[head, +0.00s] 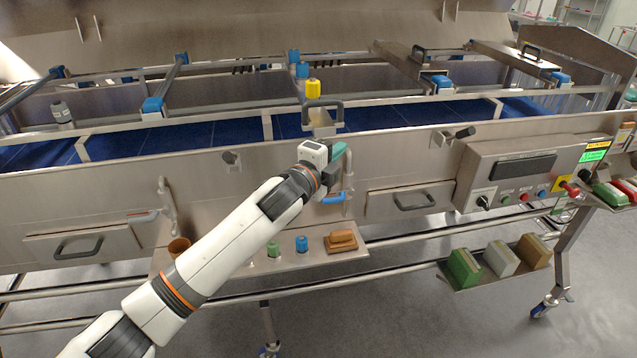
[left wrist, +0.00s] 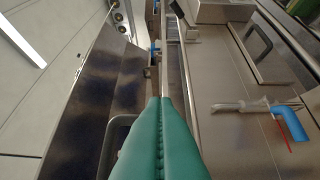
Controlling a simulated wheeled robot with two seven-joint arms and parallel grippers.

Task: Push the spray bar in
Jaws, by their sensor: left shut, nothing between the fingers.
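The spray bar is most likely the metal piece with a dark D-shaped handle (head: 322,104) at the front rail of the tunnel, in line with a yellow fitting (head: 313,88) and blue fittings behind it. My left gripper (head: 338,152) has teal fingers, pressed together and empty. It is just below and slightly right of that handle in the head view; I cannot tell if they touch. In the left wrist view the shut fingers (left wrist: 160,135) point along the front rail, with a dark handle (left wrist: 112,140) partly hidden at their left. My right gripper is not in view.
A pipe with a blue lever (head: 333,198) is just below my gripper; the lever shows at right in the left wrist view (left wrist: 290,124). Drawers (head: 85,247) flank it. A control panel (head: 520,172) is at right. A shelf (head: 345,257) with small items hangs below.

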